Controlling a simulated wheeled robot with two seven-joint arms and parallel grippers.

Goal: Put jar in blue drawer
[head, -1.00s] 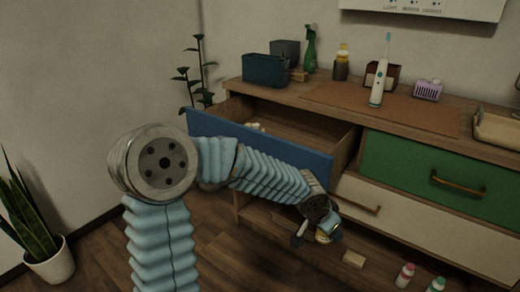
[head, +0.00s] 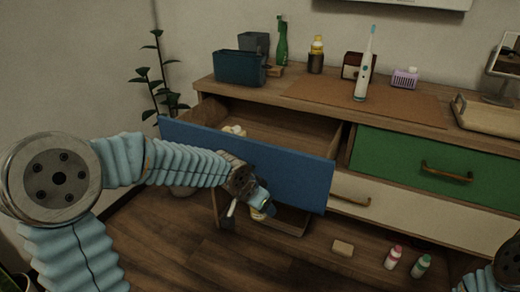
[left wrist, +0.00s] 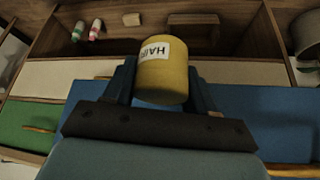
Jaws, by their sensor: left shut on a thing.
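The jar is yellow with a white label reading "HAIR" in the left wrist view (left wrist: 163,78), between the two fingers. My left gripper (head: 248,210) is shut on it, in front of the blue drawer near the lower edge of its front panel. In the head view the jar (head: 262,212) is small and partly hidden by the gripper. The blue drawer (head: 295,180) is pulled open, its inside visible from above, with a small pale item (head: 233,130) inside at the left. Only part of my right arm shows at the lower right edge; its gripper is out of view.
The dresser top holds a dark blue bin (head: 240,68), a green spray bottle (head: 282,42), an electric toothbrush (head: 364,70) and a tray (head: 490,125). The green drawer (head: 415,168) is shut. A soap-like block (head: 343,248) and two small bottles (head: 392,257) stand low down.

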